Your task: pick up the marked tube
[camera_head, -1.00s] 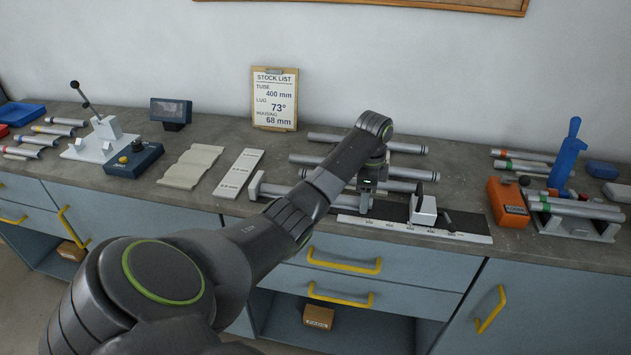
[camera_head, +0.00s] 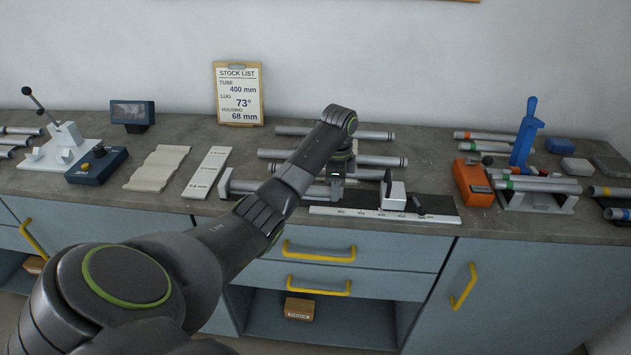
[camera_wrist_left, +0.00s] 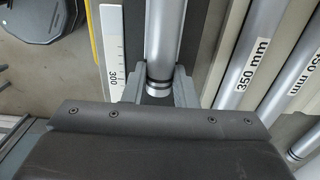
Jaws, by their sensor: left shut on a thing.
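My left gripper (camera_head: 337,188) is low over the measuring jig at the front of the bench. It is shut on a grey tube (camera_head: 303,192) lying along the jig. In the left wrist view the tube (camera_wrist_left: 164,35) runs between the two fingers (camera_wrist_left: 160,92), with dark rings near its end. The jig has a white ruler strip (camera_head: 370,213), with "300" beside the tube in the wrist view, and a light block with a dark handle (camera_head: 395,195). I cannot make out a mark on the held tube. My right gripper is not in view.
Several grey tubes (camera_head: 377,135) lie behind the jig; in the wrist view one is labelled "350 mm" (camera_wrist_left: 250,65). An orange box (camera_head: 474,183), a blue clamp (camera_head: 524,135) and a tube rack (camera_head: 537,201) stand right. A stock list (camera_head: 238,93) leans on the wall.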

